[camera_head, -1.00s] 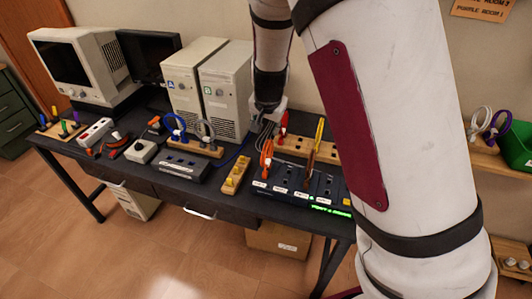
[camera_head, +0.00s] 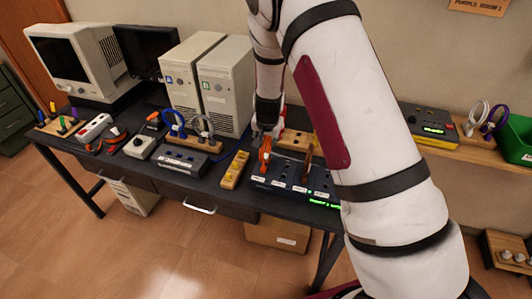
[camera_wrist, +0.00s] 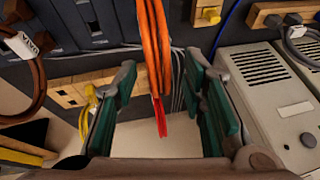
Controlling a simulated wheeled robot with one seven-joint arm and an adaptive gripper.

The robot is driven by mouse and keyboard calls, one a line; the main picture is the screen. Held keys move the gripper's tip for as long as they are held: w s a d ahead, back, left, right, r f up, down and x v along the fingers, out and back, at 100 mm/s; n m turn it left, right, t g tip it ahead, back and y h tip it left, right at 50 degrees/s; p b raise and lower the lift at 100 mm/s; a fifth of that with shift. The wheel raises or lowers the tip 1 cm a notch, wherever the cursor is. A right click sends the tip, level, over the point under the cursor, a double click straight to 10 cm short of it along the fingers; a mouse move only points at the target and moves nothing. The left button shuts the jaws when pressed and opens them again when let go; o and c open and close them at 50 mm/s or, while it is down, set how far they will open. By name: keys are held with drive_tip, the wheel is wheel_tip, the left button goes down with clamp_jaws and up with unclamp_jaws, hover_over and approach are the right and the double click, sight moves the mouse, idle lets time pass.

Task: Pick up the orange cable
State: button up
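The orange cable (camera_head: 265,155) stands as an upright loop at the left end of the dark switch panel (camera_head: 296,178) on the table. In the wrist view the orange cable (camera_wrist: 152,40) hangs down the middle, between the two green-padded fingers. My gripper (camera_wrist: 159,72) is open, with visible space on both sides of the cable. In the head view my gripper is small and partly hidden, just behind the orange cable.
A brown cable (camera_wrist: 38,70) stands to one side in the wrist view, and a yellow cable (camera_wrist: 90,98) is beyond the left finger. Two beige computer towers (camera_head: 222,85) stand close to my gripper. A yellow-plug block (camera_head: 235,170) sits left of the panel.

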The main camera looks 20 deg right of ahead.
drive_tip(key=shift+c, duration=0.3)
clamp_jaws()
